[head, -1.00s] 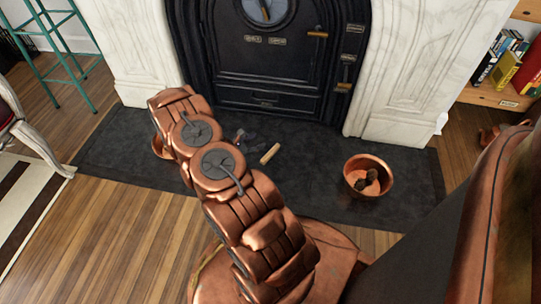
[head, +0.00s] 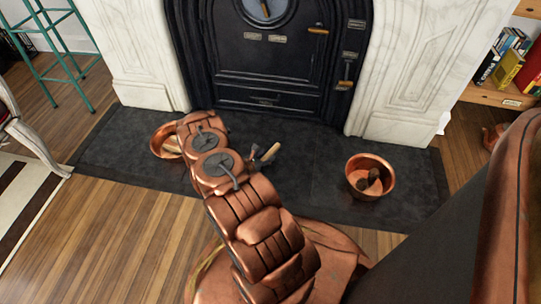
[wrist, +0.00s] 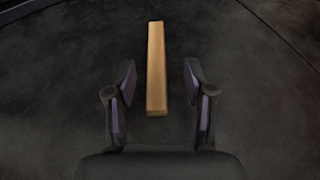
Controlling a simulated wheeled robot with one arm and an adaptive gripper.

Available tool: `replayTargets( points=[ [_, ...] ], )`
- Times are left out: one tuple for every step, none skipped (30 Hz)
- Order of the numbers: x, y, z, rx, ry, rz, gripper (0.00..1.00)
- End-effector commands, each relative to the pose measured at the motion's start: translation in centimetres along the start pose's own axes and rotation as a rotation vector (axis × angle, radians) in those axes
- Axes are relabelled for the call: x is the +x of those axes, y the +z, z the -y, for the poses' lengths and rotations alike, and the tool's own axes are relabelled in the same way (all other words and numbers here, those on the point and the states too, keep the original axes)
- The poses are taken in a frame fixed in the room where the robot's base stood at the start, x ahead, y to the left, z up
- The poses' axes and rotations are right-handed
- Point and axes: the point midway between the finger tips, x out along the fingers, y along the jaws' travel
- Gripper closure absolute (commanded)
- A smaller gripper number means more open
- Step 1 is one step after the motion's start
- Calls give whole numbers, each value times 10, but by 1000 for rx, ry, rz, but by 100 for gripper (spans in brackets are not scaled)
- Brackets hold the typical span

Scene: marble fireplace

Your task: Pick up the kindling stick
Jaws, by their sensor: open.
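The kindling stick (wrist: 156,68) is a pale, square-sided piece of wood lying on the dark hearth slab. In the wrist view it points away from me, its near end between the two fingers and its far end beyond them. My gripper (wrist: 160,88) is open, with a gap on both sides of the stick, and holds nothing. In the head view part of the stick (head: 270,152) shows just right of my gripper (head: 258,155), which is small and partly hidden behind my arm.
A copper bowl with dark lumps (head: 386,185) stands on the hearth (head: 310,205) at the right. Another copper bowl (head: 158,140) with pale pieces is at the left, partly behind my arm. The black stove front (head: 270,75) rises behind, between white marble pillars.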

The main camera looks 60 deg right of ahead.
Motion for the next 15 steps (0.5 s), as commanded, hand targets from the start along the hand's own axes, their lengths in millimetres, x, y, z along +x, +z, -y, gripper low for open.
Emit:
replayTargets(
  points=[
    [7,-3,-1,3,-1,1,47],
    [11,-2,-2,3,-2,2,47],
    [15,-2,-3,5,-2,3,47],
    [18,-2,-4,5,-1,3,47],
    [22,-1,-5,4,0,3,47],
    [25,0,-6,4,-1,3,47],
    [30,0,-5,4,-2,3,47],
    [33,0,-5,4,-3,4,47],
    [37,1,-5,4,-2,3,47],
    [39,1,-5,3,-2,3,47],
    [41,1,-4,2,-2,3,47],
    [43,2,-5,1,-2,3,47],
    [44,2,-5,0,-1,2,47],
    [44,2,-5,0,-1,2,47],
    [45,2,-5,-1,-1,2,47]
  ],
)
